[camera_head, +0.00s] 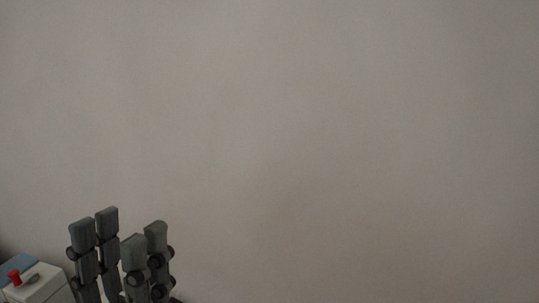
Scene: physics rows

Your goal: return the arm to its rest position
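My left gripper (120,238) stands at the lower left of the head view, its dark grey jointed fingers pointing up. The fingers are apart, with a gap between them, and nothing shows between the tips. Its lower part is cut off by the bottom edge of the picture. My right gripper is not in view.
A white box-like surface (47,287) is at the bottom left corner, left of my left gripper. A small red thing (14,277) and a small grey thing (33,279) are on it, with a blue-grey flat patch (20,263) behind. A plain wall (330,130) fills the rest.

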